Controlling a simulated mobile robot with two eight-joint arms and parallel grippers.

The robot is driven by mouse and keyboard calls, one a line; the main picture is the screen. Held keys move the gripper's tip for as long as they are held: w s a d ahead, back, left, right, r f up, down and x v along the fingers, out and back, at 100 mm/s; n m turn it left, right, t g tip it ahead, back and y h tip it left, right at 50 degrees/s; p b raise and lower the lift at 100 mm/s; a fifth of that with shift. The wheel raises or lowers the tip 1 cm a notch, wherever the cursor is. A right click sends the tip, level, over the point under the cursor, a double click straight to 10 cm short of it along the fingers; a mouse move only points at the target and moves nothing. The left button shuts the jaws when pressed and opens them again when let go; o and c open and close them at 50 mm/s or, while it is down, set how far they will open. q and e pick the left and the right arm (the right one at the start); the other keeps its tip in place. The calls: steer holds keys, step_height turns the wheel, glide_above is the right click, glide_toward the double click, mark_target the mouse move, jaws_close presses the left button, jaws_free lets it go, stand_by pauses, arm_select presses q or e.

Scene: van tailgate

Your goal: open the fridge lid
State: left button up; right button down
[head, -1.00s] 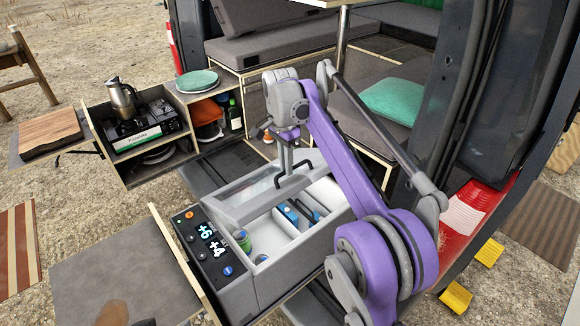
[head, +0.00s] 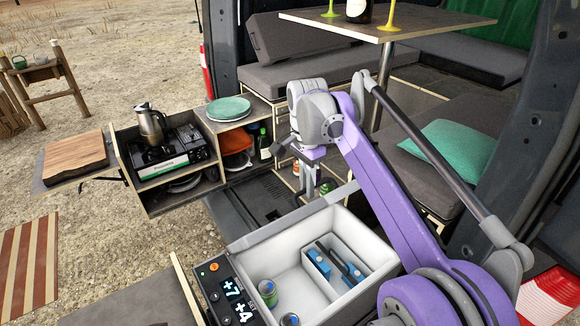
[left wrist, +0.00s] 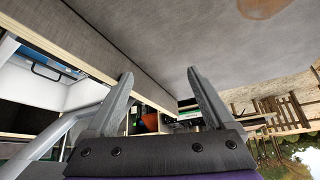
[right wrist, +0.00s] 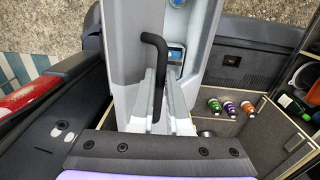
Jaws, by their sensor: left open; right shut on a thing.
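The grey fridge (head: 247,290) stands in the lower middle of the head view, its white inside uncovered. Its lid (head: 290,216) is raised and seen nearly edge-on along the far side. My right gripper (head: 308,194) is behind the raised lid. In the right wrist view, the right gripper (right wrist: 160,112) is shut on the black lid handle (right wrist: 153,62), which stands out from the grey lid (right wrist: 122,45). My left gripper (left wrist: 165,90) is open and empty in the left wrist view, near a grey panel (left wrist: 220,35); it is not in the head view.
Cans (head: 268,290) and blue items lie inside the fridge. A stove drawer with a kettle (head: 150,122) is at the left. A table (head: 400,27) and a bench with a green cushion (head: 450,150) stand behind my right arm. Several small bottles (right wrist: 230,107) stand behind the lid.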

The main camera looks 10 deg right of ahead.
arm_select(q)
steer(key=shift+w+d+r, duration=0.1)
steer(key=shift+w+r, duration=0.1)
steer(key=shift+w, duration=0.1)
arm_select(e)
steer(key=shift+s+r, duration=0.1)
steer(key=shift+r, duration=0.2)
steer(key=c, duration=0.9)
jaws_free()
steer(key=shift+d, duration=0.1)
arm_select(q)
steer(key=shift+w+r, duration=0.1)
steer(key=shift+w, duration=0.1)
arm_select(e)
steer(key=r, duration=1)
steer(key=shift+d+r, duration=0.35)
steer(key=shift+r, duration=0.05)
